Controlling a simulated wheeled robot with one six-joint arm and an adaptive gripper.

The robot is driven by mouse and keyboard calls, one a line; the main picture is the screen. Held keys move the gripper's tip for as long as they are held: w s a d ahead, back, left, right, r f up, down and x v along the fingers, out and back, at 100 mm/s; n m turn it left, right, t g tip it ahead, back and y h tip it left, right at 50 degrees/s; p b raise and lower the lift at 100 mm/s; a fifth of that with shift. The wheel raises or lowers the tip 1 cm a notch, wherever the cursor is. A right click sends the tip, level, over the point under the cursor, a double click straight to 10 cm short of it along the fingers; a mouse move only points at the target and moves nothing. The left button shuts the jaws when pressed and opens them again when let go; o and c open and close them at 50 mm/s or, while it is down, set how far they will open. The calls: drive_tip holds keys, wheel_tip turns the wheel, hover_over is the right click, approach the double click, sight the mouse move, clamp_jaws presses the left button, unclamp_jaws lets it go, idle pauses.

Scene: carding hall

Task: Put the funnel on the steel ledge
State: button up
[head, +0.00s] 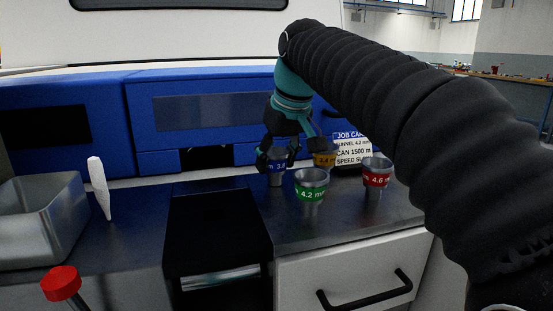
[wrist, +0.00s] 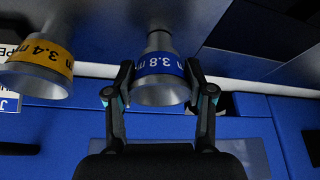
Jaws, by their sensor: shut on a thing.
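My gripper (head: 288,150) is shut on the blue-banded funnel (head: 277,167), marked 3.8. In the wrist view its fingers (wrist: 160,88) clasp the band from both sides, and the funnel (wrist: 160,66) is upside down in that picture. The funnel is upright in the head view, over the steel ledge (head: 335,226); I cannot tell whether its spout touches the steel. The green-banded 4.2 mm funnel (head: 311,186) stands in front of it. The yellow-banded 3.4 funnel (head: 325,158) is to its right, also seen in the wrist view (wrist: 42,58). The red-banded 4.6 funnel (head: 376,175) stands further right.
A job card (head: 352,147) reading funnel 4.2 mm stands behind the funnels. A steel tray (head: 42,225), a white upright piece (head: 99,187) and a red knob (head: 61,282) are at left. A black-topped block (head: 215,232) is left of the funnels. Blue machine panels (head: 200,85) close off the back.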

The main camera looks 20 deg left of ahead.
drive_tip(key=shift+f, duration=0.15)
drive_tip(key=o, duration=1.3)
drive_tip(key=p+v, duration=0.2)
drive_tip(key=v, duration=1)
